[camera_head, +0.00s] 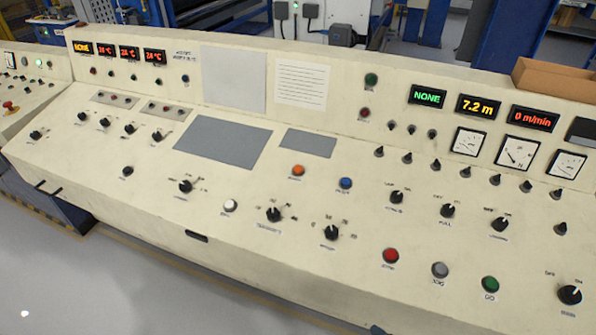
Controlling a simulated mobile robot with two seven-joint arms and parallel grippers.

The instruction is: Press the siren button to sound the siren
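The cream control console (300,250) fills most of the head view, with a sloping desk of knobs and buttons. I cannot make out which button is labelled siren. Candidate buttons are an orange one (298,170) and a blue one (345,183) near the middle, and a white one (231,205) to the lower left of them. A red button (391,255), a grey button (440,269) that seems labelled JOG, and a green button (490,284) labelled GO form a row at the lower right. Neither of my grippers is in view.
Black knobs, such as one at the lower right (569,295), stick up among the buttons. A brown cardboard box (550,78) rests on the console's top right. Open grey floor (100,285) lies before the console.

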